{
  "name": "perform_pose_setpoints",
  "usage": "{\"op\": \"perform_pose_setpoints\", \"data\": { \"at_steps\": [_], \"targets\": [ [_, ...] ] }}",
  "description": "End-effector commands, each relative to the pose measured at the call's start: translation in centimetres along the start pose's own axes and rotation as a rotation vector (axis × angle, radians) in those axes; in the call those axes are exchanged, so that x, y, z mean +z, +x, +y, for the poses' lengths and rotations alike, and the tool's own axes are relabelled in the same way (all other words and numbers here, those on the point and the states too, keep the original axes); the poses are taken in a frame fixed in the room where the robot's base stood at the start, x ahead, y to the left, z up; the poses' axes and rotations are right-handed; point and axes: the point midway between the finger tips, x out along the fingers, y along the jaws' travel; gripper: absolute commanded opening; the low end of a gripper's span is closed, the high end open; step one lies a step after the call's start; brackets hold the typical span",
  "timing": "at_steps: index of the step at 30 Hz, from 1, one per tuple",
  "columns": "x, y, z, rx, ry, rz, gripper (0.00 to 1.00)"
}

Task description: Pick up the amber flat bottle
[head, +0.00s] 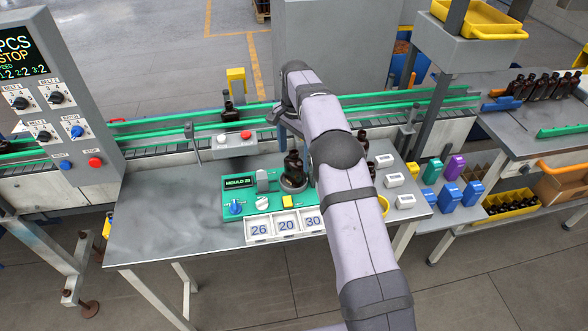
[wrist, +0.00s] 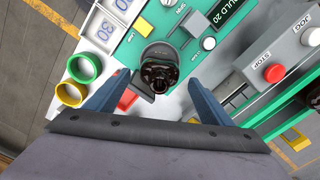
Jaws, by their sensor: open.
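A dark amber bottle (head: 293,165) stands upright on a round grey seat on the green mould-reader panel (head: 232,208). In the wrist view the bottle (wrist: 160,74) is seen from above, neck toward the camera, so its flat shape is hard to judge. My gripper (head: 288,132) is above the bottle in the head view, partly hidden by my own arm. In the wrist view my gripper (wrist: 157,92) is open, with one blue finger on each side of the bottle and visible gaps. It holds nothing.
Number tiles (head: 286,225) lie at the panel's front edge. Other dark bottles stand by the conveyor (head: 228,106) and right of my arm (head: 363,143). White blocks (head: 394,180) are on the table's right. The table's left side (head: 165,215) is clear.

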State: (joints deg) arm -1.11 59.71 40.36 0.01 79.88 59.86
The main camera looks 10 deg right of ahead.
Motion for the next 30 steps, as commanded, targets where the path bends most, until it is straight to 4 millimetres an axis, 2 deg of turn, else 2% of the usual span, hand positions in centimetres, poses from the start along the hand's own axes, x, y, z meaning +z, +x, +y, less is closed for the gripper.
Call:
{"op": "perform_pose_setpoints", "data": {
  "at_steps": [5,12,22,28,29,30],
  "targets": [
    [0.4,1.3,0.2,0.005,-0.001,-0.003,0.75],
    [0.5,4.0,0.2,0.003,0.000,-0.002,0.75],
    [0.4,4.7,0.2,0.000,0.000,0.000,0.75],
    [0.4,4.7,0.2,0.000,0.000,0.000,0.27],
    [0.4,4.7,0.2,0.001,0.000,0.000,0.27],
    [0.4,4.7,0.1,0.000,0.000,0.000,0.23]
  ]
}}
